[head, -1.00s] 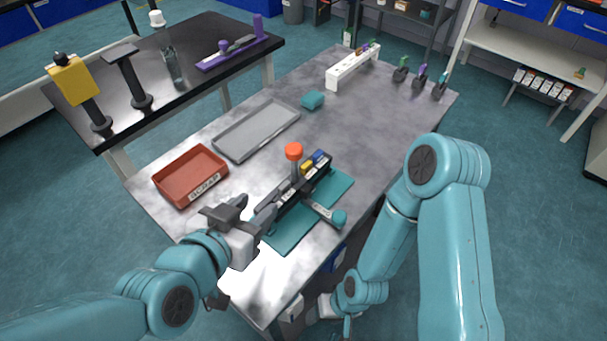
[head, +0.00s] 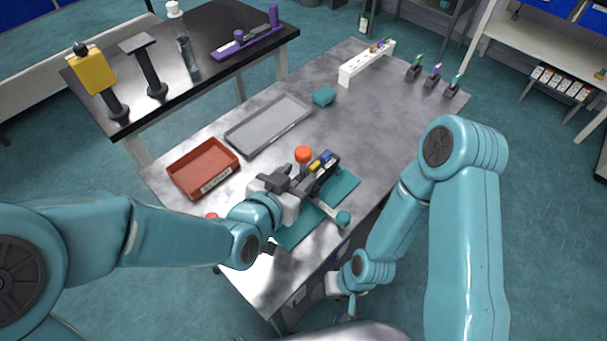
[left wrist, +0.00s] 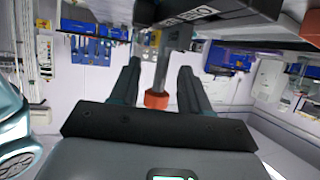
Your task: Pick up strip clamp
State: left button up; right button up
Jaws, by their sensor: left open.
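A dark bench fixture (head: 333,162) stands on a teal mat (head: 345,187), with an orange-red knob (head: 303,154) on a grey post and small yellow and blue blocks. I cannot tell which part is the strip clamp. My left gripper (head: 298,178) is at the near side of this fixture and partly hides it. In the left wrist view, my left fingers (left wrist: 160,70) are open. The grey post and orange knob (left wrist: 157,99) show between them, apparently without being gripped. My right gripper (head: 337,284) hangs low by the table's front edge, too small to read.
A red tray (head: 172,178) and a grey tray (head: 232,137) lie left of the fixture. A teal block (head: 324,96), a white rack (head: 349,76) and several small black-based holders (head: 433,80) stand farther back. The middle right of the table is clear.

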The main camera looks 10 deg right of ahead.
aim_at(301, 172)
pick_arm(q)
jog(key=p+x, duration=0.1)
jog(key=x, duration=0.5)
jog(key=shift+a+f, duration=0.15)
jog(key=shift+a, duration=0.05)
jog(key=shift+c, duration=0.3)
grip_shut()
